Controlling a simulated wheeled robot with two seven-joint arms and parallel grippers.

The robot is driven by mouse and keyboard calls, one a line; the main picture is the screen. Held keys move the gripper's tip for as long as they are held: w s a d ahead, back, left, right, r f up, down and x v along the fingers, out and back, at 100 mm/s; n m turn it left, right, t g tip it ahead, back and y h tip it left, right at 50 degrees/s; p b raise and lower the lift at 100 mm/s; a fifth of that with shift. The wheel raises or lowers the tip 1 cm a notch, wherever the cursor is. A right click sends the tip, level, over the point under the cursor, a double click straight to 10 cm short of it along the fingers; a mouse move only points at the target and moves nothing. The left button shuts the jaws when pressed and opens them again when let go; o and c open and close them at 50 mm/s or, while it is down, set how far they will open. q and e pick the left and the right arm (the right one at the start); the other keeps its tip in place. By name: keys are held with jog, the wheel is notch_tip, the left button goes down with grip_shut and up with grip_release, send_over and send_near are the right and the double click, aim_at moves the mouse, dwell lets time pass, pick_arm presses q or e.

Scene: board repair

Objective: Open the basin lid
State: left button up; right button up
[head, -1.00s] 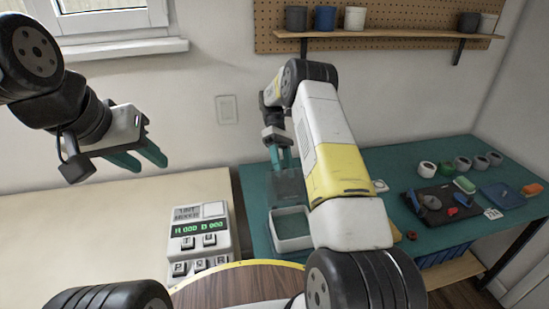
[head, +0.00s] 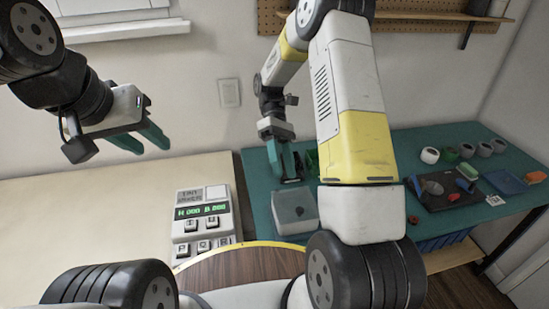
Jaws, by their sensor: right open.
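The basin (head: 296,230) is a white, box-shaped tub near the left end of the teal bench. A grey translucent lid (head: 290,198) with a small dark knob lies over its top and looks closed. My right gripper (head: 291,180) is open, its teal fingers pointing down at the far edge of the lid. Whether they touch the lid cannot be told. My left gripper (head: 155,145) is open and empty, above the beige table at the left, well away from the basin.
A console (head: 203,222) with a green display stands left of the basin. A dark mat (head: 447,190) with small parts, several round cups and a blue tray (head: 505,182) lie farther right. My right arm hides the bench's middle.

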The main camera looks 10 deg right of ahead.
jog(key=shift+s+a+r, duration=0.1)
jog(key=shift+s+a, duration=0.15)
jog(key=shift+s, duration=0.5)
jog(key=shift+s+a+r, duration=0.1)
jog(key=shift+s+a, duration=0.1)
jog(key=shift+s, duration=0.5)
jog(key=s+d+r+m+t+y, duration=0.1)
jog(key=s+r+m+t, duration=0.3)
jog(key=r+t, duration=0.4)
jog(key=s+d+r+m+t+y, duration=0.1)
jog(key=s+r+m+t, duration=0.3)
jog(key=r+t, duration=0.4)
jog(key=shift+d+r+m+t+y, duration=0.15)
jog(key=shift+r+m+t+y, duration=0.2)
jog(key=shift+r, duration=0.75)
jog(key=shift+w, duration=0.1)
